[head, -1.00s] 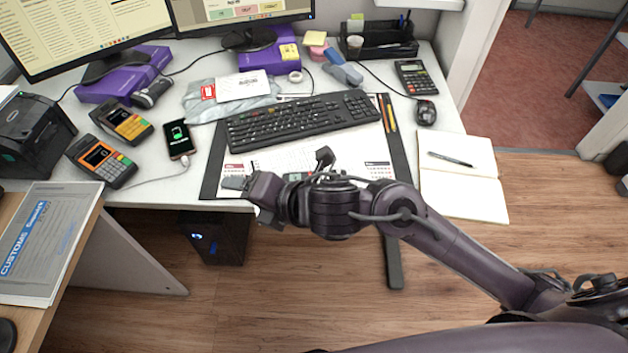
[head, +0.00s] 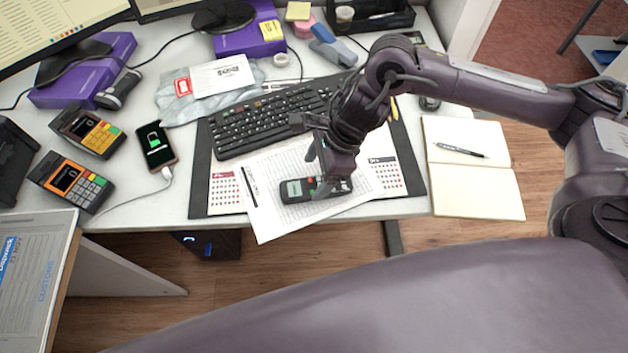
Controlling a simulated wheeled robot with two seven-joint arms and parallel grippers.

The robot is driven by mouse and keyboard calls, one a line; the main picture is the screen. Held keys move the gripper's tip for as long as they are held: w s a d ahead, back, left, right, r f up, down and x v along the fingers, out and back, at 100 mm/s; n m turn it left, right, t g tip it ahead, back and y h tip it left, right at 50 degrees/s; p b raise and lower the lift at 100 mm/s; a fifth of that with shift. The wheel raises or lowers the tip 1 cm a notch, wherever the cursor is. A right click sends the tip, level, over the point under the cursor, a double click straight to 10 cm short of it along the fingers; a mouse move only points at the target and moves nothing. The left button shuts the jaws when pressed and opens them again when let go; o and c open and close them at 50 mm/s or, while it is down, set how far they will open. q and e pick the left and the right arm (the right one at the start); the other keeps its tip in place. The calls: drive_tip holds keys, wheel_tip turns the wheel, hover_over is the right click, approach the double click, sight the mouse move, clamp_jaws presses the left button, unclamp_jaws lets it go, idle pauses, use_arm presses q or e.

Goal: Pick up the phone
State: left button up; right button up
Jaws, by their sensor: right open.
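The phone (head: 156,146) lies face up on the left part of the desk. It is dark, with a green battery sign on its lit screen, and a white cable is plugged into its lower end. My right gripper (head: 318,175) is open and points down, well to the right of the phone. It is over a small dark handheld device (head: 293,190) with a grey display, lying on a printed sheet; its fingers partly cover that device. I cannot tell whether they touch it. My left gripper is not in view.
Two card terminals (head: 72,180) (head: 90,132) stand left of the phone. A black keyboard (head: 265,122), a desk mat (head: 200,180) and the printed sheet (head: 270,220) lie to its right. An open notebook (head: 470,185) lies further right. The desk's front edge is below.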

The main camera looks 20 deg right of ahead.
sight(303, 187)
drive_tip(key=shift+a+f, duration=0.35)
drive_tip(key=shift+f, duration=0.15)
drive_tip(key=x, duration=0.2)
drive_tip(key=shift+w+a+f+p, duration=0.1)
drive_tip(key=shift+a+f+p, duration=0.2)
drive_tip(key=shift+p, duration=0.1)
drive_tip(key=shift+a+f, duration=0.25)
drive_tip(key=shift+f, duration=0.35)
drive_tip(key=c, duration=0.8)
drive_tip(key=shift+w, duration=0.1)
drive_tip(key=c, duration=0.4)
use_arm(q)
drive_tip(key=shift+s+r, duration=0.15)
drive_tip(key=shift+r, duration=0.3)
use_arm(e)
drive_tip(key=shift+o, duration=0.2)
drive_tip(key=shift+r, duration=0.1)
